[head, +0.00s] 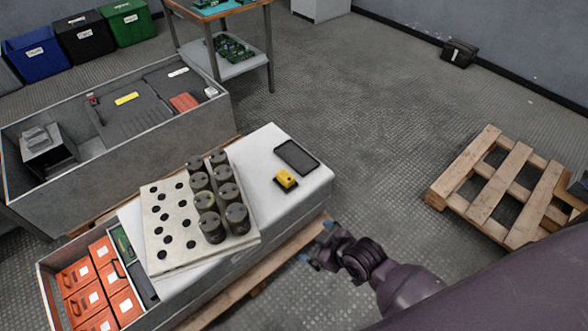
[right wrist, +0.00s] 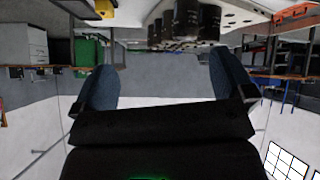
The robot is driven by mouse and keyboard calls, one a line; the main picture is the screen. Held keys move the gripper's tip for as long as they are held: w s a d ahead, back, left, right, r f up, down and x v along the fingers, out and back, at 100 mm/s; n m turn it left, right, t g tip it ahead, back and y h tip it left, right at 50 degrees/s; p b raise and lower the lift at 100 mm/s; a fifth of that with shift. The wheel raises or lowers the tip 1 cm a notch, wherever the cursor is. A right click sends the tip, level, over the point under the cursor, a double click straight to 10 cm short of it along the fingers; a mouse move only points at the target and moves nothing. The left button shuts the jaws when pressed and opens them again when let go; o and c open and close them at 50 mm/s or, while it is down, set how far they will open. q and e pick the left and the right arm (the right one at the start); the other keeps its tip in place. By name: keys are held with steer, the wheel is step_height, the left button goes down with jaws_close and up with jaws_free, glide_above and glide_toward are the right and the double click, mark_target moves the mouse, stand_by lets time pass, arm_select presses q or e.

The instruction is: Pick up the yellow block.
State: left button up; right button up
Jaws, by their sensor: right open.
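The yellow block (head: 286,178) sits on a dark base on the white tabletop (head: 262,150), near its right end. It also shows at the top left of the right wrist view (right wrist: 104,8). My right gripper (head: 318,246) is in front of the table's near edge, below and to the right of the block, apart from it. In the right wrist view its two blue fingers (right wrist: 165,85) stand wide apart with nothing between them. My left gripper is in neither view.
A plate with holes (head: 165,225) holds several dark capacitors (head: 212,190) left of the block. A black tray (head: 296,156) lies behind the block. Orange boxes (head: 100,285) fill a bin at the left. A wooden pallet (head: 500,185) lies on the floor at right.

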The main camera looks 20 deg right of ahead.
steer(key=w+a+f+n+g+b, duration=0.35)
steer(key=w+f+n, duration=0.2)
steer(key=w, duration=0.45)
steer(key=n+g+h+b, duration=0.4)
steer(key=n+g+b, duration=0.1)
steer(key=n+b, duration=0.55)
glide_above(285, 175)
steer(key=m, duration=0.1)
steer(key=shift+g, duration=0.25)
steer(key=f+b, duration=0.1)
steer(key=f, duration=0.1)
steer(key=f+b, duration=0.1)
steer(key=f, duration=0.1)
steer(key=shift+d+f, duration=0.2)
steer(key=shift+f, duration=0.05)
steer(key=shift+w+f, duration=0.1)
steer(key=shift+f, duration=0.3)
steer(key=f, duration=0.1)
steer(key=f+b, duration=0.1)
steer(key=f, duration=0.1)
steer(key=f+b, duration=0.1)
steer(key=f, duration=0.1)
steer(key=shift+s+a+f, duration=0.1)
steer(key=shift+s+a, duration=0.05)
steer(key=shift+s, duration=0.1)
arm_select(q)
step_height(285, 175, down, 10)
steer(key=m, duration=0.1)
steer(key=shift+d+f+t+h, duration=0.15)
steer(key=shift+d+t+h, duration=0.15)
